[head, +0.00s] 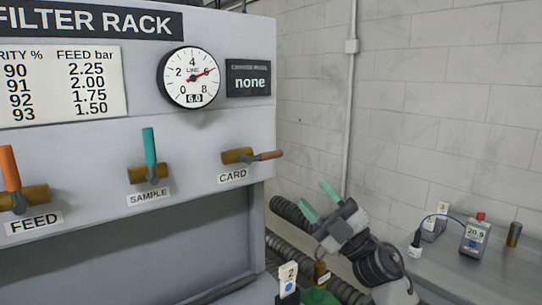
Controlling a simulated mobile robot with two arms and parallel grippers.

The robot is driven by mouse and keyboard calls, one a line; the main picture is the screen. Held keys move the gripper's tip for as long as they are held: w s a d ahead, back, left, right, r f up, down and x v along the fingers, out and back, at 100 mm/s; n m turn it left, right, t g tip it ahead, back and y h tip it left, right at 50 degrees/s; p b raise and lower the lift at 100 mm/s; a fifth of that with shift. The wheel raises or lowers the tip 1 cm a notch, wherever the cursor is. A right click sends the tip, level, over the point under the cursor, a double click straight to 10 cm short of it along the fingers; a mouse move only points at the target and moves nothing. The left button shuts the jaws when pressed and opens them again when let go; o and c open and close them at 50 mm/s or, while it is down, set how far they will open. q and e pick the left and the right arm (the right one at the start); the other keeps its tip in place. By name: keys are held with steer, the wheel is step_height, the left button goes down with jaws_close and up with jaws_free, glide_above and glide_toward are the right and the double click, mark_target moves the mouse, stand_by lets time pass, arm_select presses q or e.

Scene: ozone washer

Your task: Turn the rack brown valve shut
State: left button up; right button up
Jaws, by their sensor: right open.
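The filter rack (200,230) stands at the left with three valves on its front. The brown valve (266,156), labelled CARD, is the rightmost; its handle lies about level and points right from its brass body. My right gripper (318,201) is open and empty, with green fingertips, below and to the right of the brown handle and apart from it. The teal SAMPLE handle (150,146) and the orange FEED handle (9,168) both stand about upright. My left gripper is not in view.
The round gauge (189,77) shows 6.0, and a dark display (248,78) beside it reads "none". A grey table (500,278) at the right holds a small meter (475,236) and a brass cylinder (514,234). A tagged item (288,280) sits below my right gripper.

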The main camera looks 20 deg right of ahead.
mark_target(277, 155)
step_height(277, 155, up, 7)
steer(key=d+n+g, duration=0.2)
steer(key=n+g, duration=0.8)
steer(key=g, duration=0.1)
steer(key=shift+n+g+y, duration=0.3)
steer(key=shift+y, duration=0.2)
steer(key=p+x, duration=0.3)
steer(key=x, duration=0.6)
steer(key=shift+a+p, duration=0.25)
steer(key=shift+p, duration=0.15)
steer(key=shift+w+a, duration=0.3)
steer(key=shift+a, duration=0.4)
steer(key=shift+c, duration=0.2)
steer(key=shift+f, duration=0.1)
jaws_close()
